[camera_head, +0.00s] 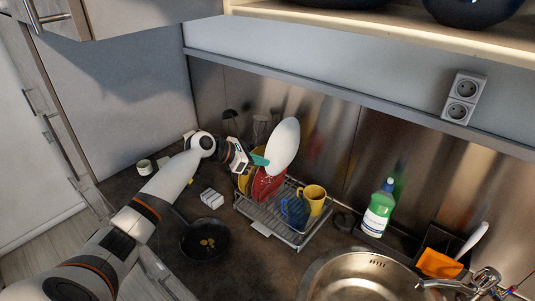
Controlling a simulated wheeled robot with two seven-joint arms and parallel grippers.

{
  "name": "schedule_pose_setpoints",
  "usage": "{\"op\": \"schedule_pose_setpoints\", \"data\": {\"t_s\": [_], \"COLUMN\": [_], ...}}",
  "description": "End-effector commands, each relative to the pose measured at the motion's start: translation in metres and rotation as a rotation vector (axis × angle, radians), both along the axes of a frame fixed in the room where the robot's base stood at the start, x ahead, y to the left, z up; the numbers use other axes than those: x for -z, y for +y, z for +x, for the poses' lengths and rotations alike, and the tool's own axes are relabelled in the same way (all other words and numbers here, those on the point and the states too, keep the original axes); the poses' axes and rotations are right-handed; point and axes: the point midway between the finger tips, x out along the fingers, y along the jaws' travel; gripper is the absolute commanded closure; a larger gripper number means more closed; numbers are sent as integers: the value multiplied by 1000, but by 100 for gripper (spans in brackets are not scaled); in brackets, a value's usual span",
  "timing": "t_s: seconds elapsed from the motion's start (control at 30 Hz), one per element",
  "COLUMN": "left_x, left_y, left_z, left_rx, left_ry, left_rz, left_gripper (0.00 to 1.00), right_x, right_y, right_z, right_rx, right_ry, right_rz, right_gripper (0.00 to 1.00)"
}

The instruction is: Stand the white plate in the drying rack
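The white plate (283,146) is upright and slightly tilted, above the back left part of the drying rack (262,229). My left gripper (260,160) reaches in from the left, with its teal fingertips shut on the plate's left edge. The plate's lower end is close to a red plate (268,186) standing in the rack. I cannot tell whether the white plate touches the rack. My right gripper is not in view.
A yellow mug (314,198) and a blue cup (295,211) occupy the rack's right side. A pan (205,240) lies in front left. A soap bottle (379,210) and sink (358,276) are right.

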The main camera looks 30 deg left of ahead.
Motion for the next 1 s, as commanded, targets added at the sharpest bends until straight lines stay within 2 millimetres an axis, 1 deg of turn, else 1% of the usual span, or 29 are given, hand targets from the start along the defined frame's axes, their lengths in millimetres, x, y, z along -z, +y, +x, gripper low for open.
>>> {"op": "schedule_pose_setpoints", "data": {"t_s": [0.17, 0.4, 0.5, 0.57, 0.8, 1.0], "left_x": [-2, -3, -3, 6, 31, 47], "left_y": [0, 1, 2, 2, 2, 2], "left_z": [0, 0, -1, -1, -1, -1], "left_rx": [0, 10, 31, 30, 30, 29], "left_ry": [-3, -7, -13, -13, -13, -14], "left_rz": [-1, 5, 16, 16, 15, 15], "left_gripper": [100, 100, 100, 100, 100, 100], "right_x": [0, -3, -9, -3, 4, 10], "right_y": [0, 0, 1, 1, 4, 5], "right_z": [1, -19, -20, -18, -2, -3], "right_rx": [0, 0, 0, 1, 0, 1], "right_ry": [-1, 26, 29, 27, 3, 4], "right_rz": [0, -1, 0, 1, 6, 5], "right_gripper": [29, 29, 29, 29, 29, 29]}}
